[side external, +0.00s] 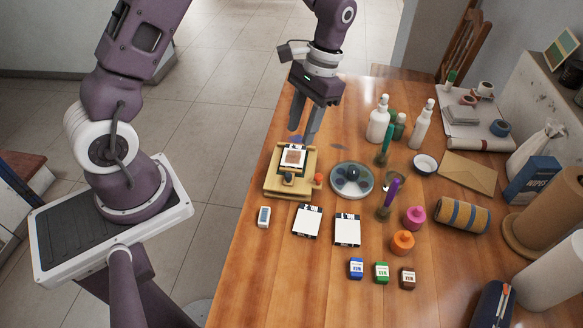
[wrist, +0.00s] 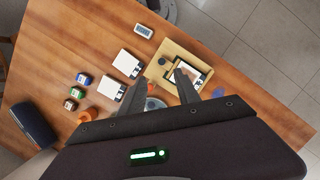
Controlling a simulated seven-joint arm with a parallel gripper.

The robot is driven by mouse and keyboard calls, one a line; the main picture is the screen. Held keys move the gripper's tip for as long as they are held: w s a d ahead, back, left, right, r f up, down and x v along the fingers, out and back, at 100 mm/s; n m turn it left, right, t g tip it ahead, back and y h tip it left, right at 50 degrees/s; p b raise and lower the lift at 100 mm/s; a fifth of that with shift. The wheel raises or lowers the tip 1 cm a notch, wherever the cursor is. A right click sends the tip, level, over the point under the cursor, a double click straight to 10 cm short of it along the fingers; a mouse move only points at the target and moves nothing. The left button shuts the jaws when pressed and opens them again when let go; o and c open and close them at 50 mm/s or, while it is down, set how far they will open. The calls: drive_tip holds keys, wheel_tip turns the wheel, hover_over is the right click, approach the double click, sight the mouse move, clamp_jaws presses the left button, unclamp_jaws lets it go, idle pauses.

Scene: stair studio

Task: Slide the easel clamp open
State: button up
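The easel is a small yellow wooden stand (side external: 270,183) at the table's left edge, with a white-framed card (side external: 293,156) on it. A dark knob (side external: 290,174) sits in front of the card, probably on the clamp; an orange knob (side external: 318,178) is at the stand's right side. In the wrist view the stand (wrist: 170,50), the card (wrist: 188,70) and the dark knob (wrist: 162,61) show beyond the fingers. My gripper (side external: 303,138) is open and empty, above and behind the easel, fingers pointing down. In the wrist view its fingertips (wrist: 160,76) are apart. How the clamp stands is too small to tell.
A grey round palette (side external: 352,180) stands close at the easel's right. Two white cards (side external: 307,221) (side external: 347,230) and a small white device (side external: 264,217) lie in front. White bottles (side external: 379,120) stand at back right. The front left tabletop is free.

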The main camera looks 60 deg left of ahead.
drive_tip(key=g, duration=0.1)
approach(289, 174)
drive_tip(key=x, duration=0.8)
drive_tip(key=shift+f, duration=0.2)
drive_tip(key=shift+c, duration=0.5)
clamp_jaws()
